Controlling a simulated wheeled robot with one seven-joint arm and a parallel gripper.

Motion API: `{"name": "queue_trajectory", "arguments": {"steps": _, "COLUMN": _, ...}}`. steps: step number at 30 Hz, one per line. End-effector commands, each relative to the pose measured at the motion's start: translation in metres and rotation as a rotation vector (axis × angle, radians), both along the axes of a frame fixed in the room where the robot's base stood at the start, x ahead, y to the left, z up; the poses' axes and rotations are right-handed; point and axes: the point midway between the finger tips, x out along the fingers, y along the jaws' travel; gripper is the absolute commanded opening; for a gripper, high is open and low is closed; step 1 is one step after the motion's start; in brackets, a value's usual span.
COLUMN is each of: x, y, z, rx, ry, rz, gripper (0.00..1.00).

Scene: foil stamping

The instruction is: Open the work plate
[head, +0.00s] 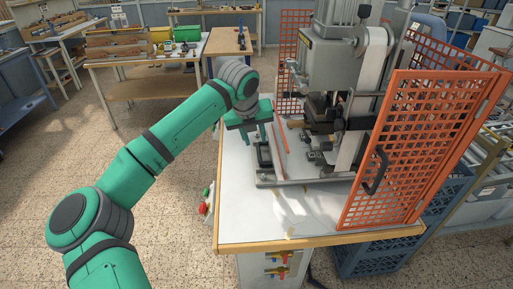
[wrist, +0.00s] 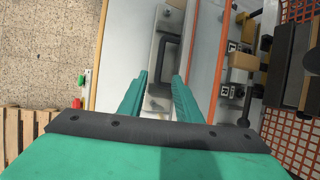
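The work plate is a narrow pale grey plate (wrist: 178,22) with a black bar handle (wrist: 178,58) on it, lying on the white table top in front of the stamping machine. In the head view the black handle (head: 264,155) shows just below my gripper (head: 259,137). My gripper points down with its two green fingers apart. In the wrist view the fingertips (wrist: 160,82) stand to either side of the handle's near end in the picture. Nothing is seen held. I cannot tell how far the fingertips are above the handle, or whether they touch it.
The stamping machine (head: 335,70) stands right of my gripper, with black clamps at its base. Orange mesh guards (head: 425,140) flank it, the near one with a black handle. An orange rod (head: 280,148) lies close by the plate. The table's near left corner is clear.

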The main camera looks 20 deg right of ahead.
Motion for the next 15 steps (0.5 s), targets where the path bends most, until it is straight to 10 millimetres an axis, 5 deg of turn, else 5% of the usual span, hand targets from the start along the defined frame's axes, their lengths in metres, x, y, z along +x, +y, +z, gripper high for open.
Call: {"name": "queue_trajectory", "arguments": {"steps": 15, "x": 0.025, "y": -0.023, "z": -0.074, "rx": -0.001, "ry": 0.002, "rz": -0.001, "gripper": 0.31}}
